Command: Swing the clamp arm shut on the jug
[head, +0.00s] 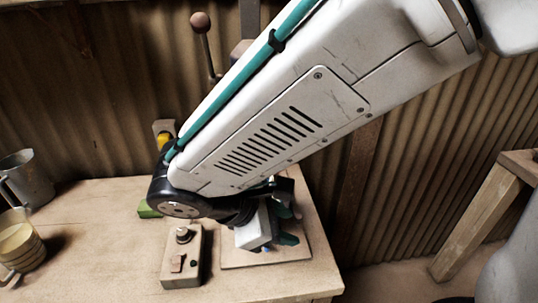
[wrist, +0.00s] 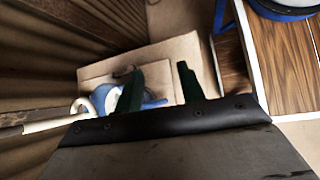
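My gripper (wrist: 157,78) has two dark green fingers set apart, with nothing seen clamped between them. In the head view my gripper (head: 287,226) is low over the square board (head: 292,258) at the table's right, partly behind my arm. In the wrist view a blue and white object (wrist: 102,98), possibly the jug in its clamp, lies beyond and left of the left finger, on or over the board (wrist: 177,52). A cream rod with a curved end (wrist: 45,124) reaches it from the left and may be the clamp arm. I cannot tell whether they touch.
A wooden block with a knob (head: 182,234) stands left of the board. A metal mug (head: 28,178) and a striped cup (head: 18,243) are at the left. A ball-topped lever (head: 202,42) rises behind my arm. A corrugated wall (head: 105,90) backs the table.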

